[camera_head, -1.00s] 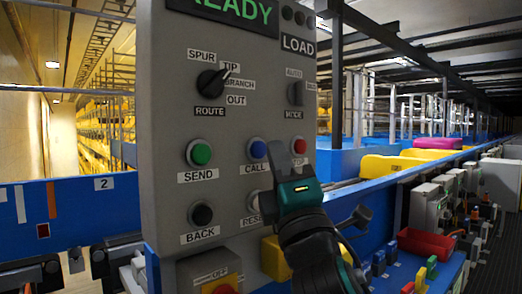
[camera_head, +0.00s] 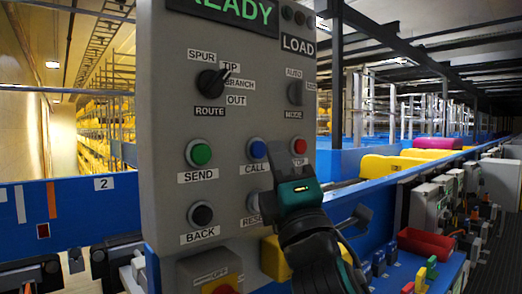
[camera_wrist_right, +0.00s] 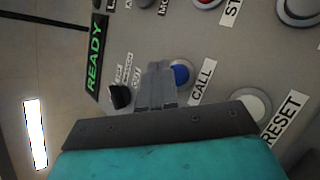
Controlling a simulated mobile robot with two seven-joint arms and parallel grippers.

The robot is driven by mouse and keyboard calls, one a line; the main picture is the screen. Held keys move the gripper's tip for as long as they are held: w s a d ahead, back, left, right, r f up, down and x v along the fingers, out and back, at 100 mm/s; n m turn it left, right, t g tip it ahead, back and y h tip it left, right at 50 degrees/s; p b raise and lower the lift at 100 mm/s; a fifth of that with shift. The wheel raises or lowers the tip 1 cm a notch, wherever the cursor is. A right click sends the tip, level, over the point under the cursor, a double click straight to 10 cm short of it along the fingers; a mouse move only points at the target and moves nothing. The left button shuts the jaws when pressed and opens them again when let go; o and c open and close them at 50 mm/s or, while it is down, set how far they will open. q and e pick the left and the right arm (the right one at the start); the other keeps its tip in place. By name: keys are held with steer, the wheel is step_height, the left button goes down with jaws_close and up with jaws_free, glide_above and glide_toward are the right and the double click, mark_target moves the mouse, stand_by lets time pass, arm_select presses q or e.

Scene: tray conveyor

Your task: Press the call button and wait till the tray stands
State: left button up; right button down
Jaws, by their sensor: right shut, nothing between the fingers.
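The grey control panel (camera_head: 165,120) stands in front of me with a green READY display (camera_head: 236,10) at its top. The blue CALL button (camera_head: 258,149) sits between the green SEND button (camera_head: 201,154) and a red button (camera_head: 299,146). My right gripper (camera_head: 278,150) is shut and empty, just right of the CALL button in the head view. In the right wrist view its fingers (camera_wrist_right: 158,72) point at the panel beside the blue button (camera_wrist_right: 181,75); I cannot tell whether they touch it. My left gripper is not in view. I cannot make out a tray.
The black BACK button (camera_head: 201,215) and the ROUTE knob (camera_head: 211,83) are on the same panel. A blue conveyor side (camera_head: 365,190) runs off to the right, with yellow (camera_head: 390,167) and pink (camera_head: 437,143) items beyond. A red bin (camera_head: 427,243) stands lower right.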

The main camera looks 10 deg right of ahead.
steer(key=shift+w, duration=0.1)
stand_by(0.3)
steer(key=shift+w+a, duration=0.25)
steer(key=shift+w, duration=0.05)
stand_by(0.4)
steer(key=shift+w+a, duration=0.3)
steer(key=shift+w, duration=0.1)
stand_by(0.4)
stand_by(0.3)
steer(key=shift+s+d+p, duration=0.3)
steer(key=shift+s+d, duration=0.2)
steer(key=shift+s, duration=0.25)
